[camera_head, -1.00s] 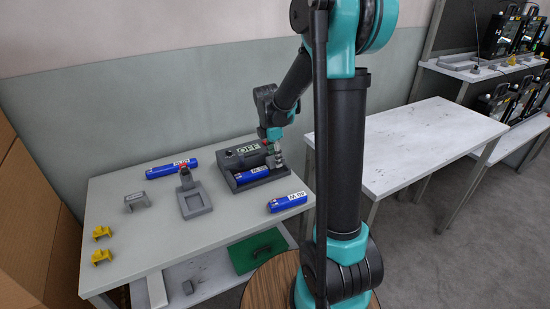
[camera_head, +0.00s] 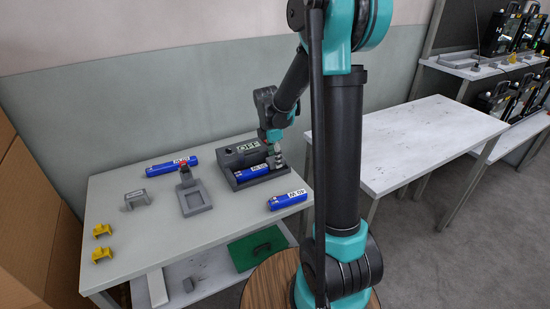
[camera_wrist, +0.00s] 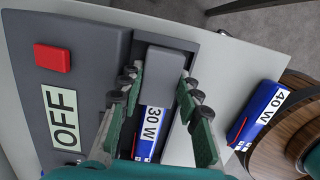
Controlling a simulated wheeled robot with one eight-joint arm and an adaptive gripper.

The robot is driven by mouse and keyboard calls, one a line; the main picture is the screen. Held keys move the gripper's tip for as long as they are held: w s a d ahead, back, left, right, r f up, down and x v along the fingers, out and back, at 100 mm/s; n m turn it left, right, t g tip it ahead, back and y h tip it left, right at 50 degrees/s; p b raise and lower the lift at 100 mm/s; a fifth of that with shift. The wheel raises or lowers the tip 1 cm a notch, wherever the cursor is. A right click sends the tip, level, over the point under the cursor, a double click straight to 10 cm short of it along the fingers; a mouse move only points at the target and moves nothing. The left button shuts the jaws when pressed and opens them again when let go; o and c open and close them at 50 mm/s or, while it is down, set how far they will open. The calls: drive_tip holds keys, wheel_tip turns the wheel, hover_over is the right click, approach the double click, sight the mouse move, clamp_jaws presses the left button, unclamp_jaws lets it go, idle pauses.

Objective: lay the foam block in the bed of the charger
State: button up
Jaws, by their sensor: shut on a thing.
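The charger (camera_wrist: 75,25) is a dark grey unit with a red button and an OFF display, standing at the back right of the near table in the head view (camera_head: 226,158). A blue battery marked 30 W (camera_wrist: 151,125) lies in its long bed. A plain grey block (camera_wrist: 165,75), which I take as the foam block, is at the far end of the bed in the wrist view, in line with the battery. My gripper (camera_wrist: 160,82) is shut on this block, one finger on each side. It also shows in the head view (camera_head: 276,160). Whether the block touches the bed floor is hidden.
A blue battery (camera_head: 287,199) marked 40 W lies right of the charger. Another blue battery (camera_head: 171,166) lies at the back left. A grey stand (camera_head: 194,196), a grey bracket (camera_head: 135,200) and yellow pieces (camera_head: 102,231) occupy the left. The table on the right (camera_head: 425,140) is bare.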

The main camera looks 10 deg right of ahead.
drive_tip(key=shift+f, duration=0.8)
idle(0.4)
drive_tip(key=o, duration=0.9)
drive_tip(key=shift+r, duration=0.15)
